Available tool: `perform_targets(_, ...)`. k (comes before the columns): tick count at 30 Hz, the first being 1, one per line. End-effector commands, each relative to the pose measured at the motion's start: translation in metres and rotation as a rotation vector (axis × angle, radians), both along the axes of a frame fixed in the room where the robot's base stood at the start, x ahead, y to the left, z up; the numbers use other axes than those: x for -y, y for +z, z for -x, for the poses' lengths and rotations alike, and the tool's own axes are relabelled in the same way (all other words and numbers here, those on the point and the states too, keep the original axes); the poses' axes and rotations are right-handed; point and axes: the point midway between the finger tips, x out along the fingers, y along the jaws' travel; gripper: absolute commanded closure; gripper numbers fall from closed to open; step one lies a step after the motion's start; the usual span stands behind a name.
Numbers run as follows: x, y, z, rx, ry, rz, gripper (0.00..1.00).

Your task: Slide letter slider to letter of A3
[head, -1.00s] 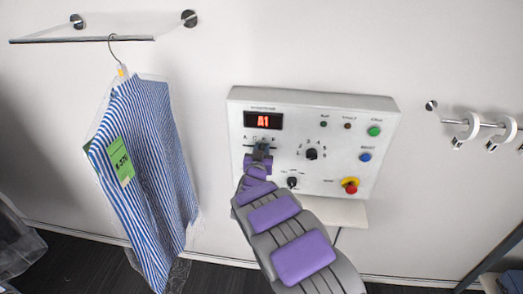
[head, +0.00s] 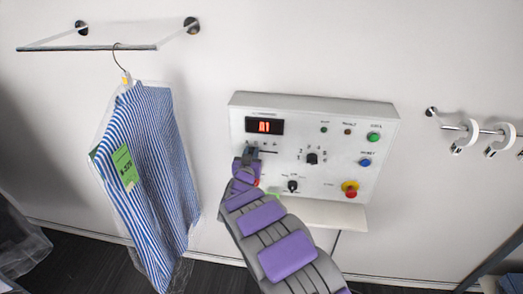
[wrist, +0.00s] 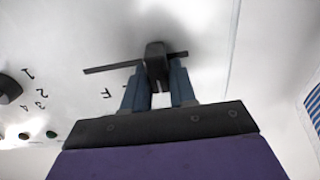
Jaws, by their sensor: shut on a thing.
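The control panel (head: 335,110) is a light box on the wall. The letter slider (wrist: 155,55) is a dark knob on a thin horizontal slot in the wrist view. It sits toward the slot's right end there, the left end in the head view. My gripper (head: 249,154) is shut on it; both blue-grey fingers flank the knob in the wrist view (wrist: 157,82). The red display (head: 264,126) seems to read A1, slightly blurred. The number dial (head: 312,158) is a black knob right of the slider. My gripper hides most of the slider and some letters in the head view.
Green (head: 374,137) and blue (head: 365,162) buttons and a red-and-yellow stop button (head: 350,188) are on the panel's right. A lower black knob (head: 292,186) is close to my arm. A striped shirt (head: 150,170) hangs at left; a rail with white hooks (head: 470,132) is at right.

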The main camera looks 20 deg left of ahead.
Motion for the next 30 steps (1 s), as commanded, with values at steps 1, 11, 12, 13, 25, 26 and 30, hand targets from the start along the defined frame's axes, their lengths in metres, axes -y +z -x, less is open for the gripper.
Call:
perform_targets(1,-0.011,0.006,0.003,0.004,0.006,-0.004,1.00)
perform_targets(11,-0.028,0.006,0.008,0.009,0.006,-0.003,1.00)
perform_targets(12,-0.028,0.006,0.008,0.009,0.006,-0.003,1.00)
perform_targets(13,-0.029,0.006,0.008,0.010,0.006,-0.004,1.00)
perform_targets(25,-0.030,0.003,0.007,0.007,0.005,-0.001,0.53)
perform_targets(26,-0.029,0.003,0.007,0.006,0.004,0.000,0.53)
perform_targets(30,-0.027,0.002,0.005,0.004,0.003,-0.001,0.53)
